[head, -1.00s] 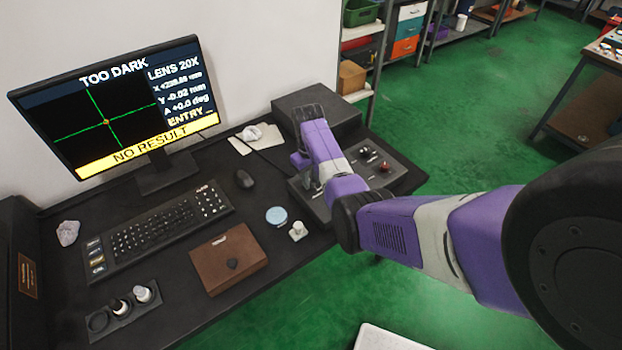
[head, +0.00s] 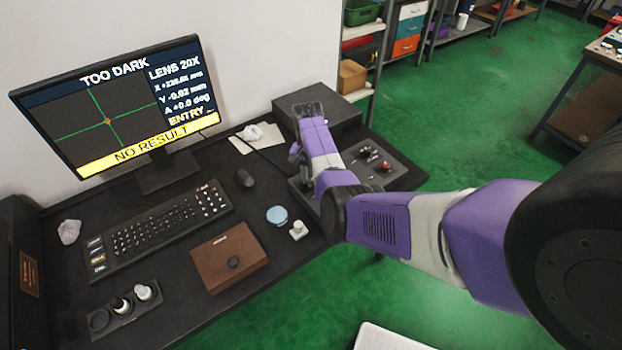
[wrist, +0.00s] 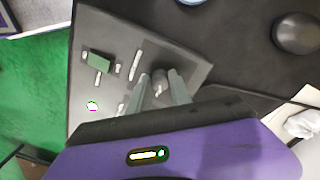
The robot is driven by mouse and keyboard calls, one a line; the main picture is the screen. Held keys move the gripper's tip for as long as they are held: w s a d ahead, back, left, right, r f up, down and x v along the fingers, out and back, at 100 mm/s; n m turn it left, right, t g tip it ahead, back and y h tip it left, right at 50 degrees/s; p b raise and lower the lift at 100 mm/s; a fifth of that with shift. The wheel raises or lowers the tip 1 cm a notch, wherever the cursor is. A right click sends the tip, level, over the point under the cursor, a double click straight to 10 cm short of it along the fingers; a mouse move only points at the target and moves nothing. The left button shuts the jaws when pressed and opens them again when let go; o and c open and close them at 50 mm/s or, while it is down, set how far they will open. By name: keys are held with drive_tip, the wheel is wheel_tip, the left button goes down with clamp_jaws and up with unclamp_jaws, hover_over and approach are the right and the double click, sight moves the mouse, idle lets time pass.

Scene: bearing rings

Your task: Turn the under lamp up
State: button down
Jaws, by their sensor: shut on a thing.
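The monitor (head: 112,100) in the head view reads "TOO DARK" with a yellow "NO RESULT" bar; its picture area is dark grey with a green cross. The control panel (head: 398,176) lies at the desk's right end. My gripper (wrist: 158,90) points down at this panel in the wrist view, its two fingers shut on a small grey knob (wrist: 159,84). The knob's base is partly hidden between the fingers. In the head view my arm hides the fingertips and the knob. Beside the knob the wrist view shows a slot, pale markings and a green block (wrist: 99,62).
A keyboard (head: 160,233), mouse (head: 245,178), brown case (head: 229,258), blue disc (head: 277,214) and small white part (head: 298,231) lie left of my arm. A dark box (head: 335,115) stands behind the panel. A crumpled white cloth (head: 253,133) lies on paper nearby.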

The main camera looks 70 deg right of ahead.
drive_tip(key=m, duration=0.3)
drive_tip(key=shift+m, duration=0.4)
drive_tip(key=shift+d+m+b, duration=0.1)
drive_tip(key=shift+m+b, duration=0.25)
drive_tip(key=shift+m, duration=1.65)
drive_tip(key=c, duration=1.2)
unclamp_jaws()
drive_tip(key=shift+w+d+r, duration=0.1)
drive_tip(key=shift+w+r, duration=0.05)
drive_tip(key=shift+r, duration=3.8)
